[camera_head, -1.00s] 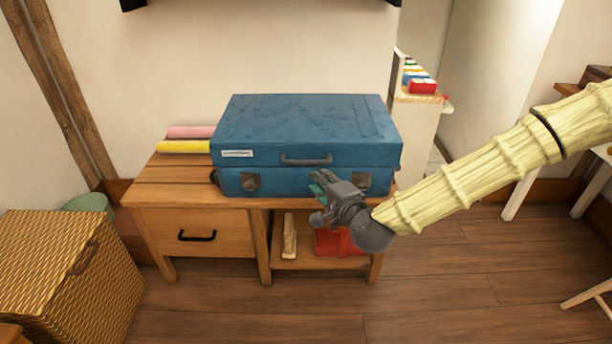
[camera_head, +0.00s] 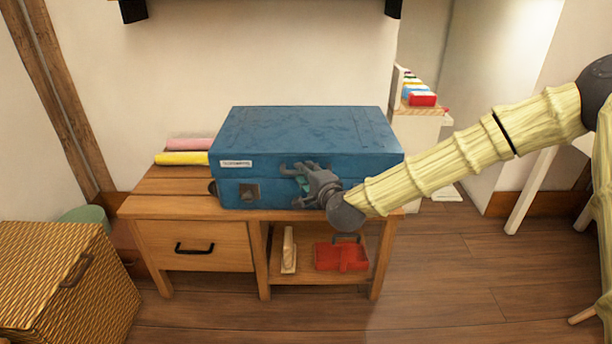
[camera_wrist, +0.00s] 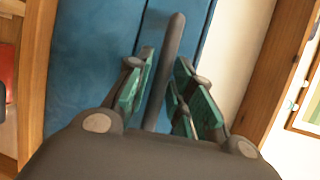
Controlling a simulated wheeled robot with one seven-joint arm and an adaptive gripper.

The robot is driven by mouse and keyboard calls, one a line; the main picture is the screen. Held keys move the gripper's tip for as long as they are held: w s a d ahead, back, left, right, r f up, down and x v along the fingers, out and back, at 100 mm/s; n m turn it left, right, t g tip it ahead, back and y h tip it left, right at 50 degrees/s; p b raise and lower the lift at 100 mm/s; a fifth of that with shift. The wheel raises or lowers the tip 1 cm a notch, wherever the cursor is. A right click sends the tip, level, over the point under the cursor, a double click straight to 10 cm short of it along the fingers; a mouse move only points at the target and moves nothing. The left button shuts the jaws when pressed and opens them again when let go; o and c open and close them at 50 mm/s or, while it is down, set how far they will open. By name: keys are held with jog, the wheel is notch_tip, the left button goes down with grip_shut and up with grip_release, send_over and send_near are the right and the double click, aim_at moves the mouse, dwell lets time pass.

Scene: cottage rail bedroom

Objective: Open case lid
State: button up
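The blue case (camera_head: 300,135) lies flat on the wooden desk, its lid down on the base. The lid front carries a white label (camera_head: 236,163) and a dark handle (camera_head: 290,166), partly hidden by my gripper (camera_head: 301,178). A dark latch (camera_head: 249,194) shows at the front left; the right part of the front is partly covered by my arm. In the wrist view, the bar of the handle (camera_wrist: 172,50) runs between the teal-padded fingers of my gripper (camera_wrist: 160,84). The fingers are open, with a visible gap on both sides of the bar.
The desk (camera_head: 165,208) has a drawer and a shelf holding a red item (camera_head: 341,257). A pink roll (camera_head: 190,143) and a yellow roll (camera_head: 181,158) lie left of the case. A wicker basket (camera_head: 65,285) stands at left. The wall is close behind; floor is free at right.

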jog(key=shift+w, duration=0.1)
grip_shut()
jog(key=shift+r, duration=0.15)
